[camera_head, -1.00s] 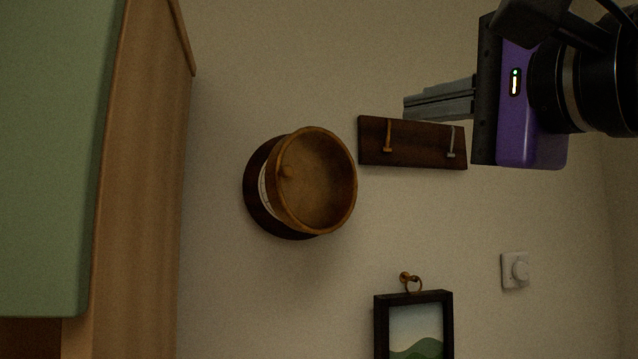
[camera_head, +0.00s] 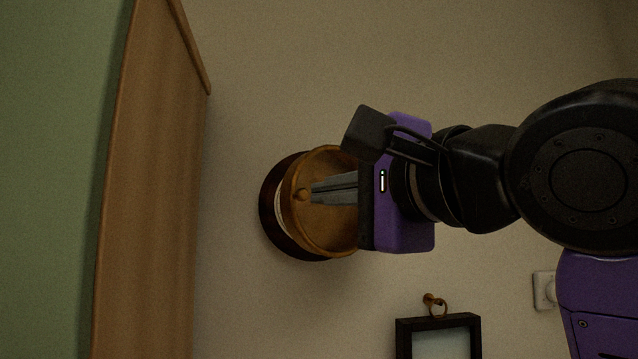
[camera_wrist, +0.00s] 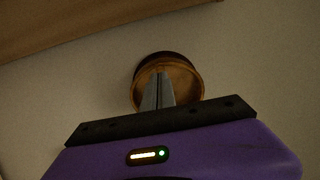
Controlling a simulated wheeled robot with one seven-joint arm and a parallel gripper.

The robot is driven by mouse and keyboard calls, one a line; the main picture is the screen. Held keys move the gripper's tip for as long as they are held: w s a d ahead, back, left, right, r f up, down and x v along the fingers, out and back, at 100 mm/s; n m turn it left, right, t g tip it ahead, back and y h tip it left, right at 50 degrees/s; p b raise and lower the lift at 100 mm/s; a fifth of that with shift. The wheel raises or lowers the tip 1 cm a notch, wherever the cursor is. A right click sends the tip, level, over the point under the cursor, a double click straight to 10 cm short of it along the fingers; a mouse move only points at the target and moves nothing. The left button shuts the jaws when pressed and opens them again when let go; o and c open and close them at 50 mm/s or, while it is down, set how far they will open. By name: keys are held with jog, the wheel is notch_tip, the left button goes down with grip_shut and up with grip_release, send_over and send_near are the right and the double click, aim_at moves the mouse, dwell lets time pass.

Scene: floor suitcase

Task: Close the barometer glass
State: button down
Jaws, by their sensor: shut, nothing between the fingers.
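The barometer (camera_head: 282,222) is mounted on the wall, with a dark round wooden back and a brass-coloured round glass cover (camera_head: 330,246) in front. A pale sliver of dial shows between back and cover, at the cover's left side. A small knob (camera_head: 302,195) sits near that side. My gripper (camera_head: 314,190) is shut and empty, its fingertips over the cover just right of the knob. I cannot tell whether they touch it. In the wrist view the barometer cover (camera_wrist: 188,84) lies straight ahead of the fingers (camera_wrist: 158,78), which hide its middle.
A wooden panel (camera_head: 150,180) with a green face (camera_head: 60,150) stands at the left. A framed picture (camera_head: 438,324) hangs from a ring below my arm. The wall above the barometer is bare.

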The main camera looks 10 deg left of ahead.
aim_at(296, 194)
jog(key=shift+p+x, duration=0.35)
jog(key=shift+x, duration=1.25)
jog(key=shift+a, duration=0.1)
jog(key=shift+a+r, duration=0.15)
jog(key=shift+a, duration=0.35)
jog(key=shift+w+a+m+t+h+p, duration=0.5)
jog(key=shift+a+m+t+h, duration=0.1)
jog(key=shift+a+h, duration=0.2)
jog(key=w+a+p, duration=0.2)
jog(key=w+a, duration=0.2)
jog(key=a, duration=0.1)
jog(key=shift+w+a, duration=0.1)
jog(key=shift+a, duration=0.05)
